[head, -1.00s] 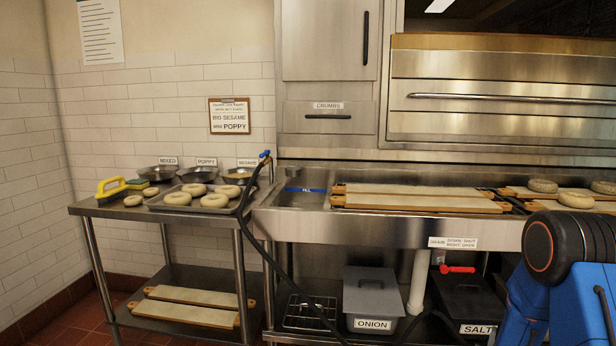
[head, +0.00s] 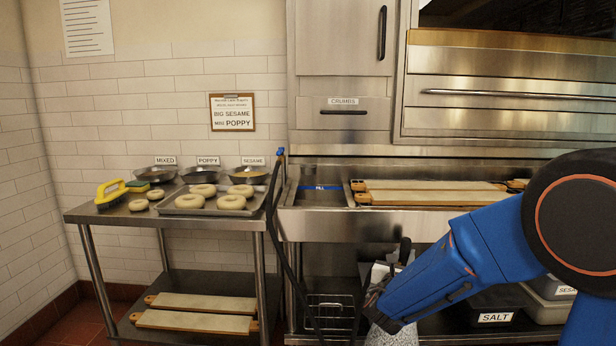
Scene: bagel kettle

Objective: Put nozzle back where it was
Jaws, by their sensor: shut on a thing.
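My gripper (head: 384,292) is low in front of the sink, right of the hose and apart from the blue tip. It is shut on an unclear dark-and-grey thing (head: 404,251), whose upright dark part shows above the jaws. My arm hides part of it, and I cannot tell what it is.
Boards (head: 430,197) lie across the sink (head: 313,200). A wire rack (head: 330,312) and a SALT bin (head: 494,310) are below.

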